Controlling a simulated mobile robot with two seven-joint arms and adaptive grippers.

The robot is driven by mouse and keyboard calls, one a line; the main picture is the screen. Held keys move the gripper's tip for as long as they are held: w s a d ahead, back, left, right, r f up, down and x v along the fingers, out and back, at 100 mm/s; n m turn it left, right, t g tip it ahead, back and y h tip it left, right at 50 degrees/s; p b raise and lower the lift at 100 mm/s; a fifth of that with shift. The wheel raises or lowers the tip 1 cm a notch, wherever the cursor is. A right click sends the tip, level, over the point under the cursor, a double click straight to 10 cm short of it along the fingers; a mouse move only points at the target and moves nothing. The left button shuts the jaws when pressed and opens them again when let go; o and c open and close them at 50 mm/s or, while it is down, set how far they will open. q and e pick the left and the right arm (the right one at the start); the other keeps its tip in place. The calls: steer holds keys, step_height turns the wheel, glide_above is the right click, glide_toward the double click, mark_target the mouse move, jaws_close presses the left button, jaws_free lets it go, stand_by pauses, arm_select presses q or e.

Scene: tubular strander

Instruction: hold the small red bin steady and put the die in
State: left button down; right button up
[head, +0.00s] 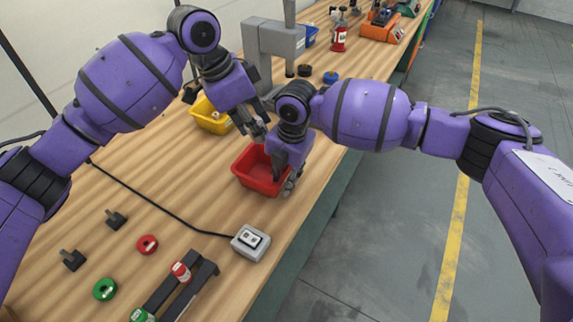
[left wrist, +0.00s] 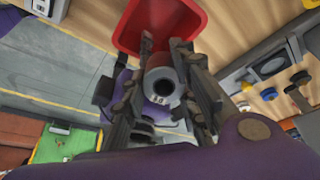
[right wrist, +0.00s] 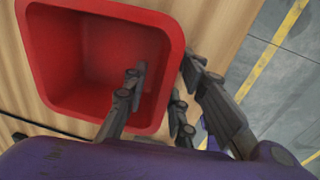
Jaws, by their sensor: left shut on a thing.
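The small red bin (head: 248,176) stands on the wooden bench near its right edge; it also shows in the left wrist view (left wrist: 128,36) and the right wrist view (right wrist: 172,40). My left gripper (head: 260,130) is shut on the die, a grey round piece with a dark centre hole (left wrist: 161,86), and holds it above the bin's far side. In the head view the die is mostly hidden by the fingers. My right gripper (right wrist: 160,88) straddles the bin's near-right wall, one finger inside and the others outside, with gaps visible beside the wall.
A yellow bin (head: 207,122) stands behind the red bin, near a grey machine post (head: 279,42). A cabled switch box (head: 250,242), a rack with coloured spools (head: 190,285) and loose rings (head: 147,244) lie in front. Bench left of the red bin is mostly clear.

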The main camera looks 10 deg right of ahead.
steer(key=shift+f, duration=0.65)
steer(key=shift+c, duration=0.5)
jaws_close()
